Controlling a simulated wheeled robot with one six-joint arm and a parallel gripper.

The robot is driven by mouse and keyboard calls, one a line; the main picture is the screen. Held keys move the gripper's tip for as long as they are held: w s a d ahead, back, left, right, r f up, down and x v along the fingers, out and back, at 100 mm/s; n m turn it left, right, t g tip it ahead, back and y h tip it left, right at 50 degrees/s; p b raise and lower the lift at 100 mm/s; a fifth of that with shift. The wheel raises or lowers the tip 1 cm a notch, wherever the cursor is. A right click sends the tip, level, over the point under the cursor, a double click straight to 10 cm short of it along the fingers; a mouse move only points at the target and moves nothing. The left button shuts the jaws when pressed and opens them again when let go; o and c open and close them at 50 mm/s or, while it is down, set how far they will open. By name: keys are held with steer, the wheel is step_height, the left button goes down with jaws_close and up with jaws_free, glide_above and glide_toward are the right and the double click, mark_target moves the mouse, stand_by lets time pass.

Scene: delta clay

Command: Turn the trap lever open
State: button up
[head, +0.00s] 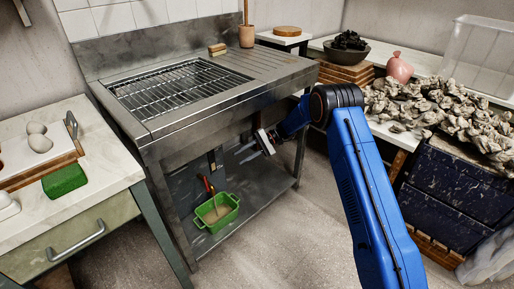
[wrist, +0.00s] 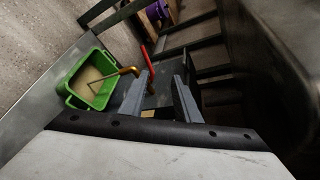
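The trap lever (head: 207,185) is a small red handle under the metal sink (head: 190,95), just above the green tub (head: 217,212). In the wrist view the red lever (wrist: 147,62) stands up near the left fingertip, beside a brass-coloured spout (wrist: 126,71) over the tub (wrist: 90,80). A dark grey box (wrist: 172,68), probably the trap, lies behind the fingers. My gripper (head: 265,142) is under the sink's front edge, to the right of the lever. In the wrist view its fingers (wrist: 161,82) are apart with nothing seen held. Whether a finger touches the lever I cannot tell.
The tub holds beige liquid and stands on the sink's lower shelf (head: 250,188). The sink's front legs and edge frame the space around my arm. A counter with a drawer (head: 70,235) stands at left. Shells are heaped on the right (head: 440,105).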

steer(key=s+d+r+h, duration=0.1)
steer(key=s+d+r, duration=0.2)
steer(key=d+r, duration=0.2)
steer(key=shift+r+t, duration=0.4)
steer(key=shift+r, duration=0.8)
steer(key=shift+d, duration=0.1)
